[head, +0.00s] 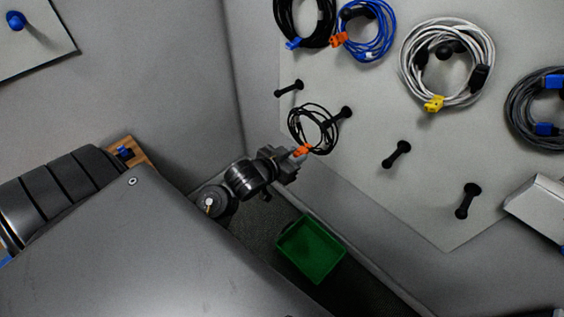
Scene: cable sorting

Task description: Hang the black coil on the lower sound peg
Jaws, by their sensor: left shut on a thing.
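A small black coil (291,126) with an orange tie (303,151) is held up in front of the pegboard (370,195). My left gripper (296,155) is shut on the coil at its lower edge, by the tie. A black peg (345,113) overlaps the right side of the coil in the picture. I cannot tell whether the peg passes through the loop or only lies behind it. Other bare black pegs are at the upper left (290,88), lower middle (397,154) and lower right (468,201). My right gripper is not in view.
Above hang a black coil with a blue tie (279,22), a blue coil (388,40) and a white coil (405,65). A grey coil (514,108) hangs at the right edge. A green bin (312,248) stands on the floor below. A pale box (540,205) juts out at right.

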